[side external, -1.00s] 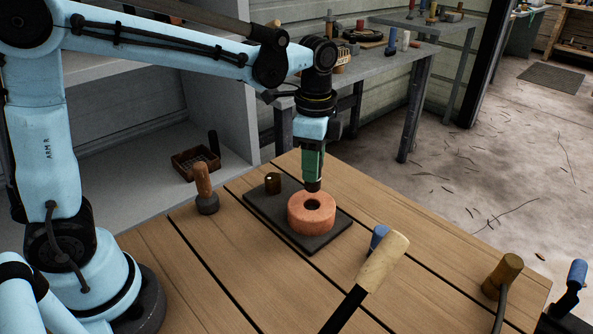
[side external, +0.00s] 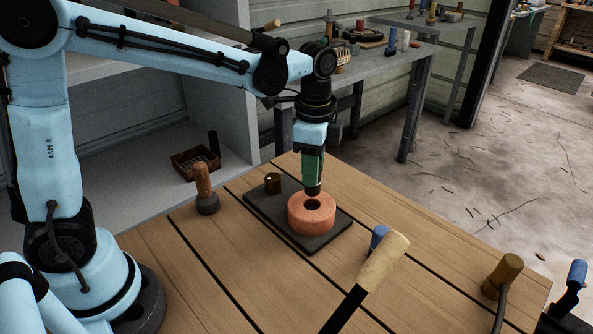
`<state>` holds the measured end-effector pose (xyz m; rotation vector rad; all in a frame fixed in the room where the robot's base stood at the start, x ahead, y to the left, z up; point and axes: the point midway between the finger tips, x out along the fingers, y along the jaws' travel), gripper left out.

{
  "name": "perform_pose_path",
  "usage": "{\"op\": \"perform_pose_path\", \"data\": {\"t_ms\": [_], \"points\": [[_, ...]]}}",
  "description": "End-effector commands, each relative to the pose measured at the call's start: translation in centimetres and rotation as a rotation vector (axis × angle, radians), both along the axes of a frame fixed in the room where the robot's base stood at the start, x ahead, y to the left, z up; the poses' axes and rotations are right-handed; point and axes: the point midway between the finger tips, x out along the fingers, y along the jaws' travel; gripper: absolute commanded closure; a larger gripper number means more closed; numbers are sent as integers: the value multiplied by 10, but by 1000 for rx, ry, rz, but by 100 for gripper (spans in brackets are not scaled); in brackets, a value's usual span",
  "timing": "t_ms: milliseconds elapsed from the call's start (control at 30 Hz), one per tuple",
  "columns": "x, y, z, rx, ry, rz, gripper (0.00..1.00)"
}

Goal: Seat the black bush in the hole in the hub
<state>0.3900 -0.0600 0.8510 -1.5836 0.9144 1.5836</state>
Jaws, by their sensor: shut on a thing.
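The hub (side external: 311,219) is a thick orange-red ring with a dark round hole in its top. It sits on a dark flat plate (side external: 262,212) on the wooden table. My gripper (side external: 312,182), with green sides, points down just above the back part of the hub's hole. It is shut on the black bush (side external: 313,190), a small dark piece at its tip. The bush's lower end looks close to the hole's rim; I cannot tell whether it touches or has entered. The fingers hide most of the bush.
A short dark cylinder (side external: 272,183) stands on the plate behind left of the hub. A wooden-handled tool (side external: 204,188) stands left. A pale-handled tool (side external: 382,260) and a blue-ended piece (side external: 378,238) are in front right. A brown-topped tool (side external: 503,274) is far right.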

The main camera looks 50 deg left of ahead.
Motion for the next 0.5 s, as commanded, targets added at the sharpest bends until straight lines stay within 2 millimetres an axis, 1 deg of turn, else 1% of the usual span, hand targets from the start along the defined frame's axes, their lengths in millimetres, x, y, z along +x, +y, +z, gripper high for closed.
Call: {"op": "perform_pose_path", "data": {"t_ms": [500], "points": [[0,0,-19,0,0,0,100]]}}
